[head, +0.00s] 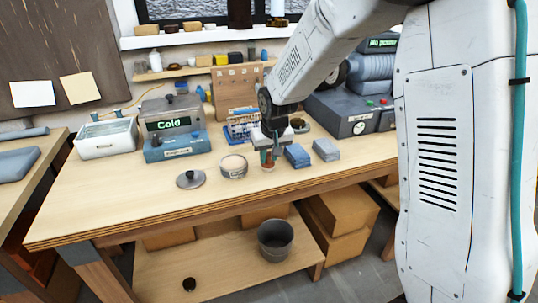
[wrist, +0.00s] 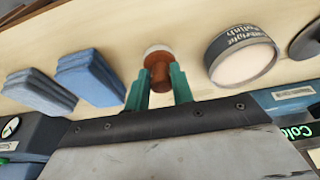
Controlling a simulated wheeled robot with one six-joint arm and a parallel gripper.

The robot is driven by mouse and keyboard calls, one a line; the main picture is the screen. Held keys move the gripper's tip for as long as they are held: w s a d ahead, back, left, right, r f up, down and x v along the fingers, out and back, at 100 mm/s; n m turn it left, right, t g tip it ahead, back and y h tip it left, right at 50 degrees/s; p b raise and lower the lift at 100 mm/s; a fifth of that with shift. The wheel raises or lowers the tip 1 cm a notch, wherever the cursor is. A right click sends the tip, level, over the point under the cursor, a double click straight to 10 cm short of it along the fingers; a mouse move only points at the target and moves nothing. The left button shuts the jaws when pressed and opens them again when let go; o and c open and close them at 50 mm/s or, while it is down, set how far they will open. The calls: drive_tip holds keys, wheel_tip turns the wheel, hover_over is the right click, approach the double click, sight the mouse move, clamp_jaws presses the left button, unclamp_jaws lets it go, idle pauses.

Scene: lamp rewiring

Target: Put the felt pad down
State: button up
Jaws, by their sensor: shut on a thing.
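The felt pad is a brown, turned wooden handle with a pale felt disc (wrist: 158,50) at its far end. My gripper (wrist: 159,82) is shut on the brown handle between its two teal fingers. In the head view my gripper (head: 268,155) points down over the workbench, right of the round tin (head: 233,167), with the pad's pale end (head: 268,168) lowest. The pad looks upright and close to the bench top. I cannot tell whether it touches the wood. The open tin also shows in the wrist view (wrist: 243,62), with a pale filling and "Polish" on its label.
Two stacks of folded blue cloths (head: 298,156) (head: 326,150) lie right of my gripper. A round lid with a knob (head: 191,179) lies left of the tin. Behind stand a "Cold" display unit (head: 170,125) and a white tray (head: 107,150). The bench's front left (head: 120,200) is clear.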

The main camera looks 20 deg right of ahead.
drive_tip(key=o, duration=0.9)
drive_tip(key=shift+f, duration=0.1)
drive_tip(key=v, duration=1.2)
drive_tip(key=s+d+r, duration=0.1)
drive_tip(key=s, duration=1)
drive_tip(key=s+d+r+g, duration=0.1)
drive_tip(key=s, duration=1)
drive_tip(key=s+d+r+g, duration=0.1)
drive_tip(key=s, duration=1)
drive_tip(key=shift+s+r, duration=0.35)
drive_tip(key=shift+r, duration=0.05)
